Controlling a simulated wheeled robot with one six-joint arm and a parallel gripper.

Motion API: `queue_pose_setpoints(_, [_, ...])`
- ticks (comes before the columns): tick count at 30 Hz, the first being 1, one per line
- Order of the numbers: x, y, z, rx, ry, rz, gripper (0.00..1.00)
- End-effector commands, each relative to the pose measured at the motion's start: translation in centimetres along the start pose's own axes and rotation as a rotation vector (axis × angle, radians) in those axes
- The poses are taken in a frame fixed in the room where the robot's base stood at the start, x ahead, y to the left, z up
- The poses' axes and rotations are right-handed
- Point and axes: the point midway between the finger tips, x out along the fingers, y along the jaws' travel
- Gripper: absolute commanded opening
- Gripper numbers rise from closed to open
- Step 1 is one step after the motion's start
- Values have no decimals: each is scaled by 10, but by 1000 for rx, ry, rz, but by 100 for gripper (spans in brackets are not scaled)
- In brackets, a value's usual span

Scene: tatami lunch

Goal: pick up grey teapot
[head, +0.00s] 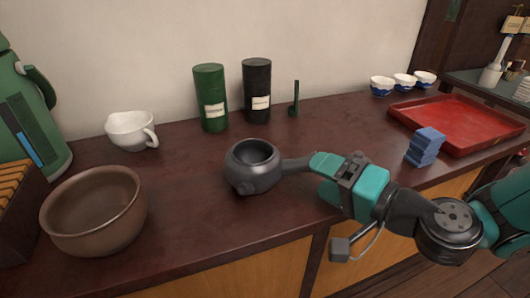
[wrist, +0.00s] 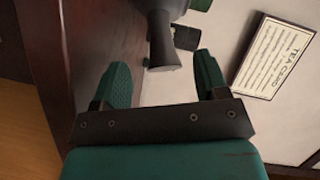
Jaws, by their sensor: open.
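The grey teapot (head: 252,168) stands upright on the dark wooden counter, in the middle of the head view. It is open-topped, and its side handle (head: 297,164) points right toward my gripper (head: 318,176). In the wrist view the handle (wrist: 163,42) comes down from the top edge, its flared end between and just ahead of the two green fingertips (wrist: 158,75). The fingers are apart, with space on both sides of the handle. Most of the pot body is out of the wrist view. I cannot tell whether a finger touches the handle.
A brown bowl (head: 95,212) and a white spouted cup (head: 131,130) stand left. Green (head: 210,98) and black (head: 256,90) canisters stand behind the teapot. Blue stacked blocks (head: 425,147) and a red tray (head: 457,122) are right. The counter's front edge (head: 250,248) is near.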

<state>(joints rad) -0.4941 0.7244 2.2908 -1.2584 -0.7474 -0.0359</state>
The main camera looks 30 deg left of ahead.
Motion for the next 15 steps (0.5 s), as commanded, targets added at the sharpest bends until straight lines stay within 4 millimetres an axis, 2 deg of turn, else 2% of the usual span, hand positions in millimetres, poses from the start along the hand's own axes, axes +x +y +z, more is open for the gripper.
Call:
queue_pose_setpoints(7, [17,-4,-1,-1,-1,0,68])
queue_pose_setpoints(15, [51,-6,-2,0,-1,1,68])
